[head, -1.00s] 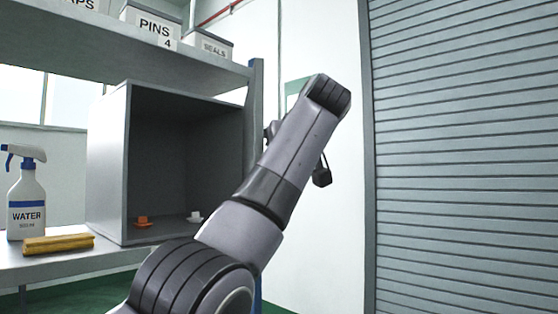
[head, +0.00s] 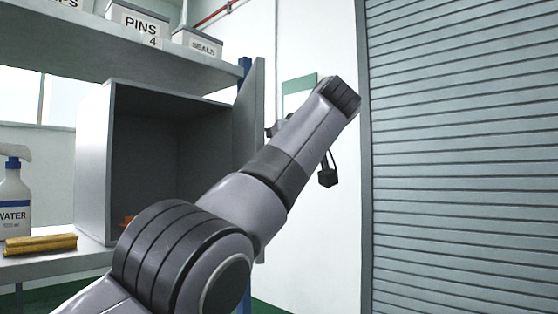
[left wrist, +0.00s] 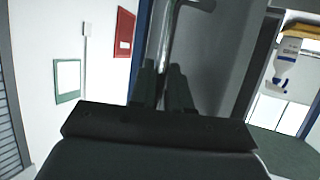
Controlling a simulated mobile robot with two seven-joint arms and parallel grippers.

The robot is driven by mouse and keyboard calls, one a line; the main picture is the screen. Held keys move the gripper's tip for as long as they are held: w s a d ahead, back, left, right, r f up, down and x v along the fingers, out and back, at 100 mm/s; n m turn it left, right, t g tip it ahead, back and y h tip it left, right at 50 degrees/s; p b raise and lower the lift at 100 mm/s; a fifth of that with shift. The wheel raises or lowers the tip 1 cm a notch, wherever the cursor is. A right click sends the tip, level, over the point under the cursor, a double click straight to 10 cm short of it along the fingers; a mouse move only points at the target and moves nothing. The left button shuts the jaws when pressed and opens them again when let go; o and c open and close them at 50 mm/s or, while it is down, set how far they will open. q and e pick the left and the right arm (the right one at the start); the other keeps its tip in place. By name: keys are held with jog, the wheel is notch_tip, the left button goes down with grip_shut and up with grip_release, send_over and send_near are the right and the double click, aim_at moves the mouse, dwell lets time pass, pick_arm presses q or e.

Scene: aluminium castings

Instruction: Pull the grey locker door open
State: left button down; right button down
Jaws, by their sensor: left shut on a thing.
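The grey locker (head: 95,165) stands on the shelf in the head view with its front open and a dark inside. Its door (head: 249,135) is swung out at the right side and shows nearly edge-on, partly behind my left arm. In the left wrist view the door (left wrist: 215,65) shows its grey face with a shiny metal bar handle (left wrist: 166,38). My left gripper (left wrist: 162,85) is shut on the handle, its two dark fingers on either side of the bar. In the head view my forearm hides most of the grip. My right gripper is in no view.
An orange item (head: 126,221) sits inside, mostly hidden by my arm. Labelled bins (head: 138,28) stand on the upper shelf. A ribbed shutter (head: 465,150) fills the right; white wall lies between.

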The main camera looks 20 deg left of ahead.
pick_arm(q)
jog(key=c, duration=1.2)
grip_release()
jog(key=shift+r, duration=0.25)
jog(key=shift+o, duration=0.2)
jog(key=shift+f, duration=0.1)
jog(key=v, duration=0.7)
jog(key=shift+s, duration=0.2)
